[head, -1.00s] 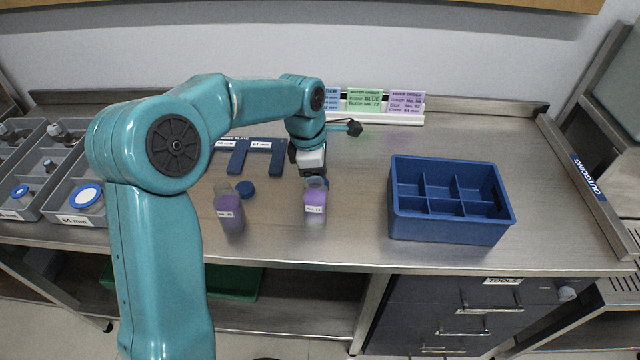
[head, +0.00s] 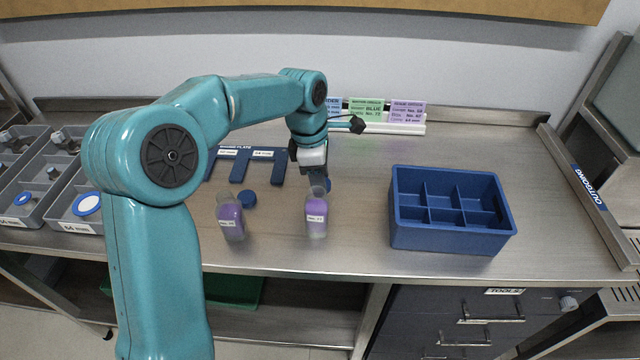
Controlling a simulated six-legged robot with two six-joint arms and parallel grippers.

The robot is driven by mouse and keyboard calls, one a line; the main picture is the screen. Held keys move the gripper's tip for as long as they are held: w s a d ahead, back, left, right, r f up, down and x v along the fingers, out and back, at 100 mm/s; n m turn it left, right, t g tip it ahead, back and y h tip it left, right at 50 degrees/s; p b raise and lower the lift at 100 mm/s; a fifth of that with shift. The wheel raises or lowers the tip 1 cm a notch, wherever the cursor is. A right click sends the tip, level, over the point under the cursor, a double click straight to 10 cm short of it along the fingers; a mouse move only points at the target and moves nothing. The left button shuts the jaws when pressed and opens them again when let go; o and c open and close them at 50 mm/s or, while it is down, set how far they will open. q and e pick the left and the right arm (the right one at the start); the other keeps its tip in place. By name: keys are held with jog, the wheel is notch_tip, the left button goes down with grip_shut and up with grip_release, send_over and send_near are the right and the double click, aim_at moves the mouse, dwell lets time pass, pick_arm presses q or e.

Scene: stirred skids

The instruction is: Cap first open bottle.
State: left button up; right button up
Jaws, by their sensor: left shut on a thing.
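Two open clear bottles with purple contents and white labels stand on the steel bench: a left one (head: 231,219) and a right one (head: 316,217). A blue cap (head: 249,200) lies on the bench just behind and right of the left bottle. My left gripper (head: 320,179) points down at the right bottle's mouth and is shut on a blue cap (head: 327,185). This cap shows at the right bottle's neck, partly hidden. I cannot tell whether it touches the bottle. My right gripper is not in view.
A blue divided crate (head: 450,235) with empty compartments stands to the right. A blue slotted plate (head: 263,156) lies behind the bottles. Order cards (head: 367,108) stand in a rack at the back. Grey trays (head: 45,205) with bottles and caps are at the left.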

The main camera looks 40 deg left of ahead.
pick_arm(q)
notch_tip(320, 180, up, 17)
jog(key=p, duration=0.3)
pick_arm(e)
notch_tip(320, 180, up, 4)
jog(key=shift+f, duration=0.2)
pick_arm(q)
jog(key=shift+f, duration=0.1)
